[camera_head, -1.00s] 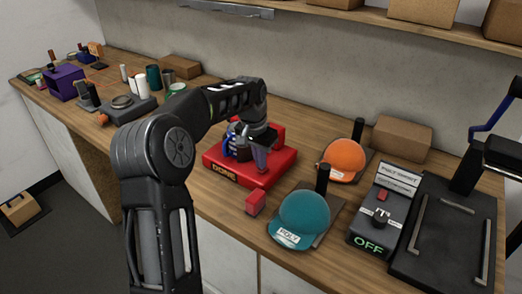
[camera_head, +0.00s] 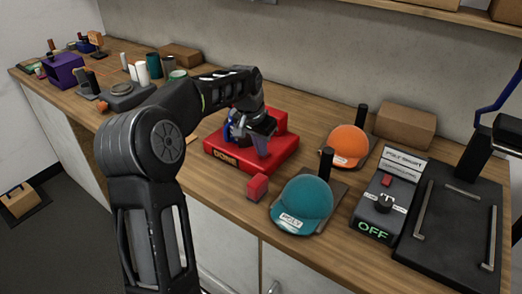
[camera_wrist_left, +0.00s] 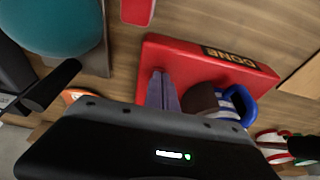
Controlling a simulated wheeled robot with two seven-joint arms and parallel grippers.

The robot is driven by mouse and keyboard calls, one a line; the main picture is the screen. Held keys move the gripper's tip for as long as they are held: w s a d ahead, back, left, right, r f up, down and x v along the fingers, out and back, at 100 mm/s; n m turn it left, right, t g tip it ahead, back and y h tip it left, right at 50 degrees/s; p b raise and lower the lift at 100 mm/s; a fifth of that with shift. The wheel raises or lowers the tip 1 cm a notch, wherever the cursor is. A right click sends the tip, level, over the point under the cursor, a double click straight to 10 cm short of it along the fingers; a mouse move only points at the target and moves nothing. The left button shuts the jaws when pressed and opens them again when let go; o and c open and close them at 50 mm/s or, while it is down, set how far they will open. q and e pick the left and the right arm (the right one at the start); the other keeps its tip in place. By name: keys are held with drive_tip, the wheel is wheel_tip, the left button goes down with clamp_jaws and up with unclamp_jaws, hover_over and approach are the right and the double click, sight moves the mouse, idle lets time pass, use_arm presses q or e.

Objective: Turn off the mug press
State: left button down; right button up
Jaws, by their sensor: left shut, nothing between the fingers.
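My left gripper (camera_head: 263,146) is over the red tray marked DONE (camera_head: 225,158), shut and empty. In the left wrist view its fingers (camera_wrist_left: 163,90) are together beside a striped mug with a blue handle (camera_wrist_left: 240,102). The tray (camera_wrist_left: 185,55) lies beneath them; the mug is partly hidden by the wrist housing. A grey device with a round ring (camera_head: 122,89) stands at the far left of the counter, perhaps the mug press; a small orange part (camera_head: 103,106) is at its front. No on/off label on it is readable. My right gripper is not in view.
A teal cap (camera_head: 302,203), an orange cap (camera_head: 347,144) and a small red block (camera_head: 258,187) are near the tray. A flat press (camera_head: 458,225) with a control box (camera_head: 378,213) reading OFF is at right. White and green cylinders (camera_head: 140,73) stand behind the grey device.

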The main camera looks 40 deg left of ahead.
use_arm(q)
drive_tip(key=shift+s+f+t+b, duration=0.15)
drive_tip(key=shift+f+t+b, duration=0.3)
drive_tip(key=shift+b, duration=0.65)
drive_tip(key=shift+r+p, duration=0.3)
drive_tip(key=shift+p, duration=0.15)
drive_tip(key=shift+w+r+p, duration=0.15)
drive_tip(key=shift+w+p, duration=0.6)
drive_tip(key=shift+w, duration=0.05)
